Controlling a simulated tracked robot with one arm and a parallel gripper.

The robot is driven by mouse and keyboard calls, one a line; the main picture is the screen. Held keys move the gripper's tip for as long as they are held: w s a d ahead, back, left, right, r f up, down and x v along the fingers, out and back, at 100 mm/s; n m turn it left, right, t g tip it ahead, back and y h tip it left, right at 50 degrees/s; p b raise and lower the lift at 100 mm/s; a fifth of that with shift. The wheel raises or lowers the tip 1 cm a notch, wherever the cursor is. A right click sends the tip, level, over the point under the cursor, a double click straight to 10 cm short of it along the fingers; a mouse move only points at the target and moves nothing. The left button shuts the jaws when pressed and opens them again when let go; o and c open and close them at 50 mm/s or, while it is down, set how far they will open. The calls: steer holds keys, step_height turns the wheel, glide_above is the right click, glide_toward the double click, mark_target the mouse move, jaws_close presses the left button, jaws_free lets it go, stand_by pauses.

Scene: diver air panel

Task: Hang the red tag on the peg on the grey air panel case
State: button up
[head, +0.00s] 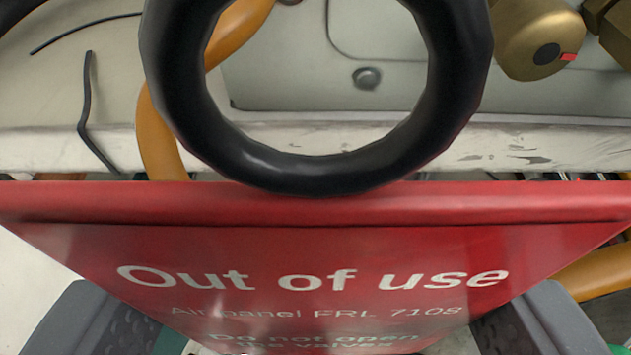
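The red tag (230,245) fills the lower half of the head view, close to the camera. It reads "Out of use" with smaller lines below. A thick black ring (330,175) stands up from its top edge. My gripper (320,335) has one grey finger at each lower corner, at the two sides of the tag; their contact with it is partly hidden. The grey air panel case (300,75) lies beyond, seen through and around the ring. A small dark round knob (366,77) on it shows inside the ring; I cannot tell whether it is the peg.
A brass fitting (540,40) with a red mark is at the upper right. An orange hose (158,130) runs behind the ring at left, and another orange hose (597,272) is at lower right. Black strips (86,105) lie on the pale worn surface (60,150) at left.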

steer(key=shift+s+a+b, duration=0.1)
steer(key=shift+s+b, duration=0.3)
steer(key=shift+b, duration=0.05)
steer(key=shift+s+r+t, duration=0.15)
steer(key=shift+t, duration=0.15)
glide_toward(312, 74)
steer(key=shift+w+f, duration=0.95)
steer(key=shift+w, duration=0.25)
steer(key=shift+w+r+p, duration=0.1)
steer(key=shift+w+p, duration=0.35)
steer(key=shift+w, duration=1.3)
stand_by(1.0)
steer(key=shift+f, duration=0.35)
stand_by(0.4)
steer(key=o, duration=1)
steer(key=shift+o, duration=0.2)
